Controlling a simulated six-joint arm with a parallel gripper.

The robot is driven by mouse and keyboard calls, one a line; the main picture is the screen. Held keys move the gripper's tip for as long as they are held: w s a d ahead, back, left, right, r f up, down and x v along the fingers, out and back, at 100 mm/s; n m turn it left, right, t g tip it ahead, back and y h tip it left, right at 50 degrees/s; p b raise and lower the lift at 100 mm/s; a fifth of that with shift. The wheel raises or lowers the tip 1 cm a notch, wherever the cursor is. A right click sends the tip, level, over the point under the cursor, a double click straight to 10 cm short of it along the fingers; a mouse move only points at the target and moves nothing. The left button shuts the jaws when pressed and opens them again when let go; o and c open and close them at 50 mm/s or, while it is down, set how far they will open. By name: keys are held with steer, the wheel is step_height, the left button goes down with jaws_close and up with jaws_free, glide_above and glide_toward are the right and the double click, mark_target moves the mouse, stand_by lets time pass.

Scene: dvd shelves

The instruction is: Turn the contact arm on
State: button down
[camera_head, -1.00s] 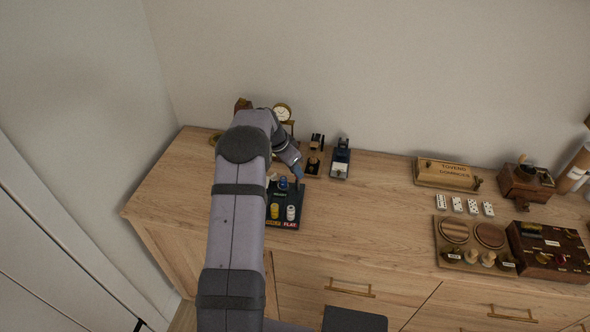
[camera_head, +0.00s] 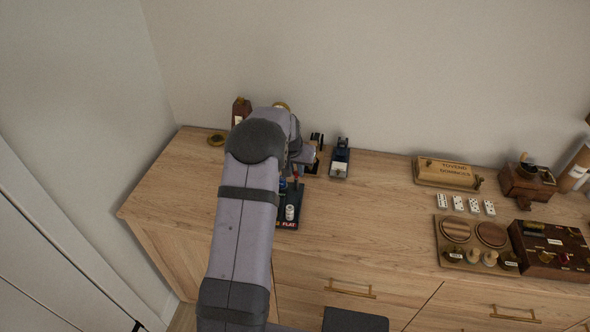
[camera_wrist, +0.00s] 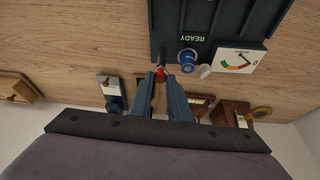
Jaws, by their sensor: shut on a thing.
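A dark panel (camera_wrist: 232,22) sits at the top of the wrist view, with a lit READY label, a blue knob (camera_wrist: 187,60) and a white gauge (camera_wrist: 238,60). A lever with a red ball tip (camera_wrist: 161,72) stands at the panel's edge; I take it to be the contact arm. My gripper (camera_wrist: 164,78) is shut on the lever near its red tip. The fingers partly hide the lever. In the head view, the panel (camera_head: 290,213) is partly hidden behind my arm, and the red tip shows faintly beside the gripper.
A small dark device with a white front (camera_head: 340,160) stands right of the panel. A wooden box (camera_head: 240,110) stands behind my arm. Farther right are a domino box (camera_head: 445,173), dominoes and a brown control box (camera_head: 550,250). The wooden top between is clear.

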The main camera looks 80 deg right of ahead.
steer(key=n, duration=0.1)
steer(key=n+t+b, duration=0.1)
steer(key=shift+s+f+n, duration=0.15)
steer(key=shift+n, duration=0.25)
steer(key=n+t+b, duration=0.1)
steer(key=n+b, duration=0.1)
steer(key=shift+s+d+n+b, duration=0.1)
steer(key=shift+s+n+b, duration=0.05)
steer(key=shift+n+b, duration=0.25)
steer(key=n+b, duration=0.1)
steer(key=n, duration=0.1)
steer(key=n+t+y+b, duration=0.1)
steer(key=n, duration=0.1)
steer(key=shift+s+d+n+t+y+b, duration=0.1)
steer(key=shift+s+n+t+y+b, duration=0.05)
steer(key=shift+n+t+y+b, duration=0.2)
steer(key=shift+n, duration=0.25)
steer(key=c, duration=1.7)
jaws_free()
steer(key=shift+o, duration=0.2)
steer(key=shift+r, duration=0.25)
steer(key=b+v, duration=0.2)
steer(key=v, duration=0.5)
